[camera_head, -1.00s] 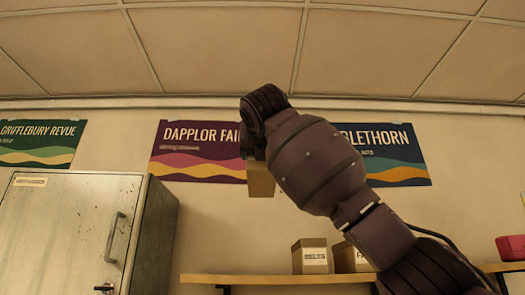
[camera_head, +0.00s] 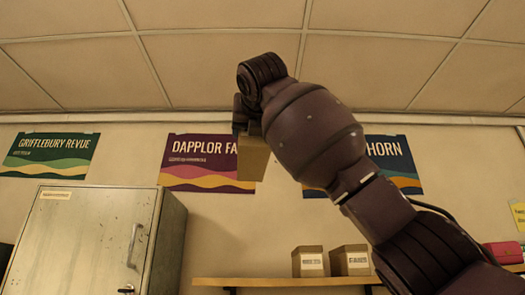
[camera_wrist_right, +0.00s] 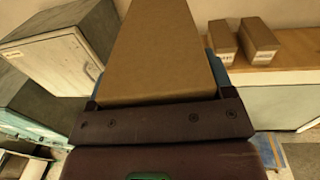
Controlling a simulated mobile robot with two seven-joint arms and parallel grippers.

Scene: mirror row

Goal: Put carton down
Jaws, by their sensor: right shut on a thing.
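A plain brown carton (camera_head: 254,158) is held up in front of the wall by my right gripper (camera_head: 246,118), with its lower end hanging below the gripper in the head view. In the right wrist view the carton (camera_wrist_right: 155,50) fills the upper middle, and my right gripper (camera_wrist_right: 157,100) is shut on it. The fingers are mostly hidden. The carton is clear of the shelf and the cabinet. My left gripper is in neither view.
A grey metal cabinet (camera_head: 85,235) stands at the left. A wooden wall shelf (camera_head: 260,282) runs to the right, bearing two labelled cartons, left (camera_head: 309,261) and right (camera_head: 350,260), and a red item (camera_head: 504,253). The shelf stretch left of the cartons is bare.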

